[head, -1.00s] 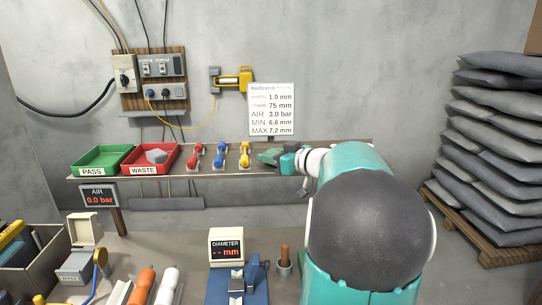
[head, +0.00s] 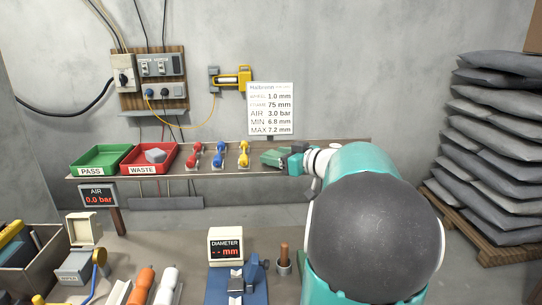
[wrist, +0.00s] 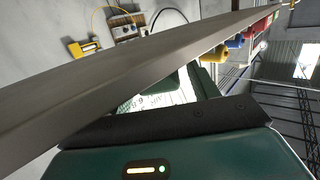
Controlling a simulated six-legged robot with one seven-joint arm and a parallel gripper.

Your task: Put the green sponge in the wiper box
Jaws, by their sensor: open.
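My gripper (head: 270,158) is open at the shelf's right part, just right of the yellow-handled tool. Its green end is small in the head view, and I cannot make out a separate green sponge there. In the wrist view a dark green piece (wrist: 188,78) shows beside a pale printed surface, partly hidden by the shelf edge; I cannot tell whether it is the sponge or a finger. A grey-blue box (head: 76,268) with a small front label stands at the lower left, a cream upright piece (head: 83,230) behind it. It may be the wiper box; its label is unreadable.
The shelf (head: 330,157) holds a green PASS bin (head: 97,170), a red WASTE bin (head: 140,169) and red, blue and yellow tools (head: 218,154). A settings card (head: 270,110) stands behind my gripper. Below are a diameter gauge (head: 226,245) and a brown-handled tool in a cup (head: 284,268).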

